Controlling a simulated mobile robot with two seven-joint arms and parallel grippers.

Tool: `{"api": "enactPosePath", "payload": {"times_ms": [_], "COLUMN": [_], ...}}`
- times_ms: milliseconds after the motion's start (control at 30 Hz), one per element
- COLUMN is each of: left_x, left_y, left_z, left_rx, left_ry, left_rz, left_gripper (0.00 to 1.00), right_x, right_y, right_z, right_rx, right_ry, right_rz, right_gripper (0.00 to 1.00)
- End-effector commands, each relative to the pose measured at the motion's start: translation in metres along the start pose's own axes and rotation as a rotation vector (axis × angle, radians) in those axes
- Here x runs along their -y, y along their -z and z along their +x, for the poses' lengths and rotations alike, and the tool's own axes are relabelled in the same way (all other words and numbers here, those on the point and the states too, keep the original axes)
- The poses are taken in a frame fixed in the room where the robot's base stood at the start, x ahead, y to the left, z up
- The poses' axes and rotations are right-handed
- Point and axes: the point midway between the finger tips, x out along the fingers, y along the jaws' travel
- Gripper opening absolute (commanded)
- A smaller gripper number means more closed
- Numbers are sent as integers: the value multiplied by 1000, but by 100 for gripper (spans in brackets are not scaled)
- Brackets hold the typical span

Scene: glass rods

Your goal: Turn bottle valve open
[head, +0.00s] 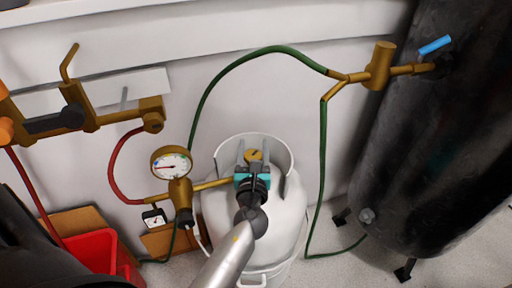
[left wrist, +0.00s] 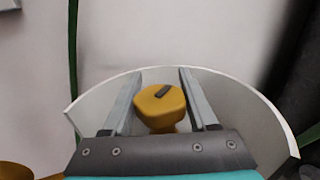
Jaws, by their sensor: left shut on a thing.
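The white gas bottle (head: 285,222) stands upright on the floor, with a white collar (head: 284,158) curved around its top. Its brass-yellow valve knob (head: 254,156) sits inside the collar, and the knob with a dark mark on top also shows in the left wrist view (left wrist: 155,108). My left gripper (head: 254,149) reaches over the bottle from below, its two grey fingers on either side of the knob. It is shut on the knob. In the left wrist view the fingers (left wrist: 160,73) flank the knob inside the collar. My right gripper is not in view.
A brass regulator with a round gauge (head: 172,165) is left of the bottle. Green hoses (head: 322,180) run to brass fittings with a blue lever (head: 435,45) on a large black tank (head: 430,140). A red bin (head: 95,255) stands at lower left.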

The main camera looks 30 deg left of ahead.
Motion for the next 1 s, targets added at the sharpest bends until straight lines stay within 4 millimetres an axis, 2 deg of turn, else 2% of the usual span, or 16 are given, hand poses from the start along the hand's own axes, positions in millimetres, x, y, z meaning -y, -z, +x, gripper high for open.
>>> {"api": "enactPosePath", "payload": {"times_ms": [300,867,900,1000], "left_x": [-4,-5,-5,-5], "left_y": [0,0,0,0], "left_z": [0,0,0,0], "left_rx": [0,-1,-1,0], "left_ry": [-130,-158,-158,-158], "left_rz": [0,1,1,1], "left_gripper": [3,3,62,73], "right_x": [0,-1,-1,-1], "right_y": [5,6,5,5], "right_z": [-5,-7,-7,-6], "right_rx": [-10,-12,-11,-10], "right_ry": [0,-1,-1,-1], "right_rz": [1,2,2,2], "right_gripper": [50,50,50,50]}}
